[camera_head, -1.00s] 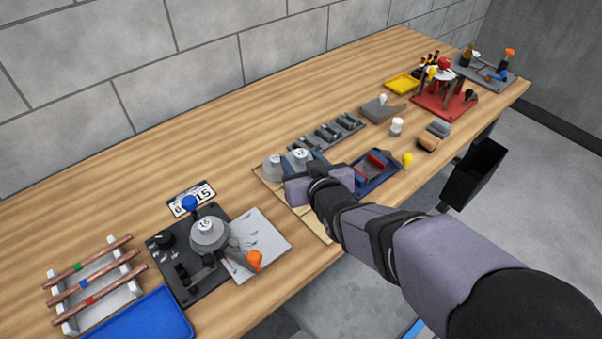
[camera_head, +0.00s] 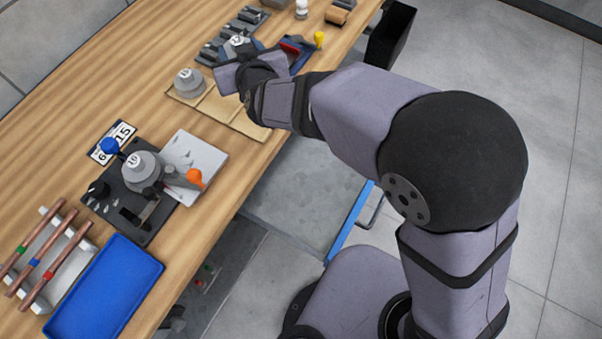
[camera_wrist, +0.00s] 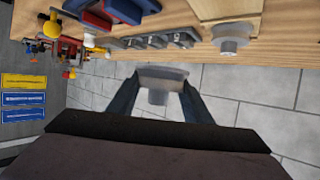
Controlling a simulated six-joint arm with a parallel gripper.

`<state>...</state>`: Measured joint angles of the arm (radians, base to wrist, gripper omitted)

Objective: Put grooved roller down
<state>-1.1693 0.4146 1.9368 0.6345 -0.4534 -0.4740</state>
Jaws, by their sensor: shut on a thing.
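My gripper (camera_head: 240,58) is shut on a grey grooved roller (camera_head: 237,43) with a number label on top. In the wrist view, the held roller (camera_wrist: 162,82) sits between my two dark fingers (camera_wrist: 160,88). My arm covers part of it in the head view. A second grey roller (camera_head: 190,80) stands on a light wooden board (camera_head: 215,104), to the left of my gripper; it also shows in the wrist view (camera_wrist: 232,36). A third grey roller (camera_head: 141,165) is on the black bending tool (camera_head: 128,200). I cannot tell the held roller's height above the board.
A grey plate (camera_head: 192,160), a blue tray (camera_head: 104,288) and copper tubes on a rack (camera_head: 45,255) lie nearer. Bare wood shows along the wall side.

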